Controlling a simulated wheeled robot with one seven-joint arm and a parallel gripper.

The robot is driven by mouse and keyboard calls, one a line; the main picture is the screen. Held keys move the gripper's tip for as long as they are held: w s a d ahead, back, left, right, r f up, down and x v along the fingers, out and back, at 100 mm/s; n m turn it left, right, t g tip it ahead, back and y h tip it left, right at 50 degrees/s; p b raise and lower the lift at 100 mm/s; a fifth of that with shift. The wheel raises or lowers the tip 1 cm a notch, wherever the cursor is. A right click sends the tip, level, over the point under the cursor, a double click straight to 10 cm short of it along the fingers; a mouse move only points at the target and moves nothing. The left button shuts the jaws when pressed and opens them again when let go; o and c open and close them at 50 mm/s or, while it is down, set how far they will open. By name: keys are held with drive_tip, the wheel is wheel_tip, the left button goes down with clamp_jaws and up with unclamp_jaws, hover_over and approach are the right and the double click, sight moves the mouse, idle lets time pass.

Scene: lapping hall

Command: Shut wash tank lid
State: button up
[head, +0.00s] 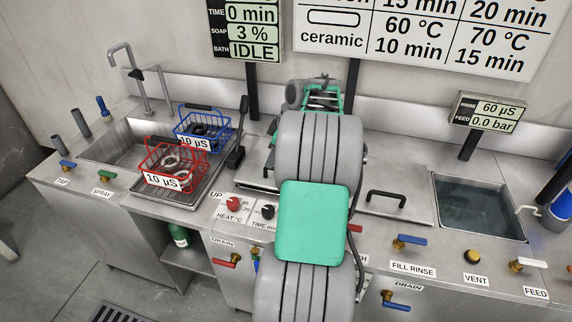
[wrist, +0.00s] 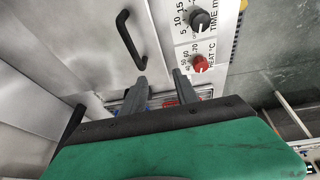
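The wash tank lid (wrist: 85,50) shows in the wrist view as a flat steel panel with a black bar handle (wrist: 130,40) near its right edge. I cannot tell whether it lies fully down or is raised. In the head view my arm hides most of it; a steel edge that may be part of it shows left of the arm. My gripper (wrist: 159,76) is open with nothing between its fingers, just below the handle in the wrist view and apart from it. The black time knob (wrist: 199,20) and red heat knob (wrist: 200,64) sit right of the lid.
A red basket (head: 172,160) and a blue basket (head: 202,127) stand left by the sink (head: 100,150). A black lever (head: 240,130) rises between them and my arm. Right, a handled steel lid (head: 398,205) lies beside an open water-filled tank (head: 480,205). Valves line the front.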

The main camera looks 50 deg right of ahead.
drive_tip(key=s+d+f, duration=0.1)
drive_tip(key=s+d, duration=0.2)
drive_tip(key=d, duration=0.3)
drive_tip(key=shift+n+t, duration=0.3)
drive_tip(key=shift+n, duration=0.1)
drive_tip(key=p+x, duration=0.1)
drive_tip(key=x, duration=0.7)
drive_tip(key=shift+w+d, duration=0.1)
drive_tip(key=shift+d, duration=0.1)
clamp_jaws()
